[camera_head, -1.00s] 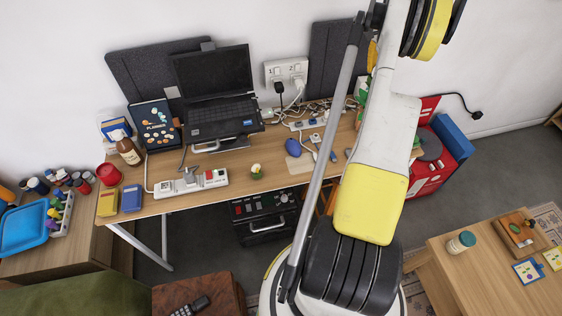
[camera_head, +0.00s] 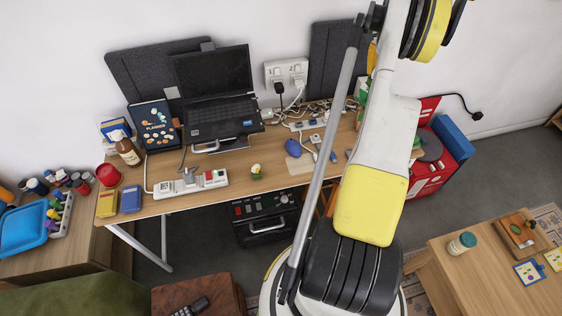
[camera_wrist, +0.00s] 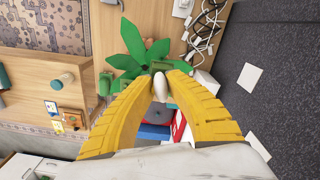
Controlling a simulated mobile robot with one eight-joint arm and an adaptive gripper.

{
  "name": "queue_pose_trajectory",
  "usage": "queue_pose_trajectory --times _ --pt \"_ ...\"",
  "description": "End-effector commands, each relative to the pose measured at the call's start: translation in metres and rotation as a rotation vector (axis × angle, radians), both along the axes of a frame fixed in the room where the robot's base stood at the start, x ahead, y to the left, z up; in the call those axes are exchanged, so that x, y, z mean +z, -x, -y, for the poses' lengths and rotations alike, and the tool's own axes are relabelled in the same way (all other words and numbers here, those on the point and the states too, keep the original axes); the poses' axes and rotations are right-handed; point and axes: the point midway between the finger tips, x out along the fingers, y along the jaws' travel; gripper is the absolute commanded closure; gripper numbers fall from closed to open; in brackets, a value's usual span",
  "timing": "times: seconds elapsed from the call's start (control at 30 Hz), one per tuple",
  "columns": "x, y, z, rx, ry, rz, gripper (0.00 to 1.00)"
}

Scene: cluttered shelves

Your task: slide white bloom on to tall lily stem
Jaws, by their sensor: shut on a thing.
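In the wrist view my gripper (camera_wrist: 160,70) has its two yellow fingers closed together at the tips. It is shut on the white bloom (camera_wrist: 162,88), a small smooth white piece between the fingertips. Just beyond the tips is a green plant (camera_wrist: 133,52) with long pointed leaves, which looks like the lily. Its stem is mostly hidden by the fingers, and I cannot tell whether the bloom touches it. In the head view my arm hides most of the plant, with only a bit of green (camera_head: 361,90) showing beside it.
The desk (camera_head: 285,178) holds a laptop (camera_head: 222,115), a power strip (camera_head: 190,184), a blue mouse (camera_head: 293,148) and a small pot with a white and yellow top (camera_head: 257,172). Cables (camera_wrist: 205,35) lie near the plant. A red box (camera_head: 432,175) stands to the right.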

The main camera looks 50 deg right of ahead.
Motion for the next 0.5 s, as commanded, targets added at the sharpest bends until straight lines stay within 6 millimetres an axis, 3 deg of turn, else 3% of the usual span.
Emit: queue_pose_trajectory --times 0.1,0.13,0.2,0.5 --pt "-0.0010 0.0001 0.0000 0.000 0.000 0.000 1.00" --pt "-0.0011 0.0001 0.0000 0.000 0.000 0.000 0.81" --pt "-0.0009 0.0001 0.0000 0.000 0.000 0.000 0.62" --pt "0.0002 0.0001 0.0000 0.000 0.000 0.000 0.62"
